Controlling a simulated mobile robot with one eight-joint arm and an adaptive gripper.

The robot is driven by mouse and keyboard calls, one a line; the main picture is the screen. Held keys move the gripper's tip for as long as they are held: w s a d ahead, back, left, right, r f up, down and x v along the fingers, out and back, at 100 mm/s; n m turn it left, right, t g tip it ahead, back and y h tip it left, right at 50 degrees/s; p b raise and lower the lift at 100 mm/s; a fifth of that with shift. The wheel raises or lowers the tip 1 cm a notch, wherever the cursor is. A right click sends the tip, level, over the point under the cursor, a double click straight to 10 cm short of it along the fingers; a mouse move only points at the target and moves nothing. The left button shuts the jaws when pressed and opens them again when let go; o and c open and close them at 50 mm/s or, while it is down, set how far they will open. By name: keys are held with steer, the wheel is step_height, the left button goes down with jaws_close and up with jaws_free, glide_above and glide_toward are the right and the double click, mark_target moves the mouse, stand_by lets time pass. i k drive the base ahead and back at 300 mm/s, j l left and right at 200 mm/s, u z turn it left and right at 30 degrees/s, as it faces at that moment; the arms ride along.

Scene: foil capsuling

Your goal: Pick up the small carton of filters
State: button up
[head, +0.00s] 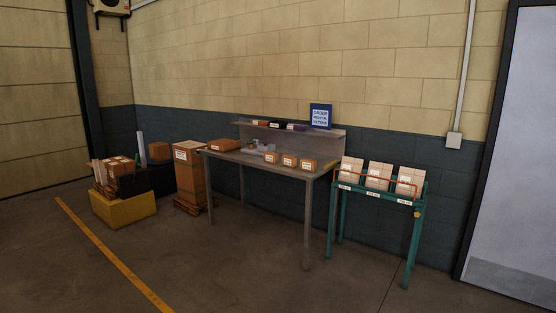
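Small brown cartons with white labels stand in a row on the grey workbench (228,156): a left one (271,158), a middle one (289,161) and a right one (308,165). A wider, flatter carton (225,145) lies at the bench's left end. The labels are too small to read, so I cannot tell which carton holds filters. My gripper is not in view.
A blue-framed sign (321,116) stands on the bench's back shelf. A green stand (378,194) with pale boxes is right of the bench. A tall carton stack (190,178) and a yellow bin (124,210) are left. The front floor is clear.

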mark_target(272, 158)
steer(key=i+z, duration=0.1)
steer(key=i, duration=4.05)
steer(key=i+j+z, duration=0.1)
steer(key=i+z, duration=0.15)
steer(key=i, duration=0.3)
steer(key=i+j+z, duration=0.15)
steer(key=i+z, duration=0.15)
steer(key=i, duration=0.25)
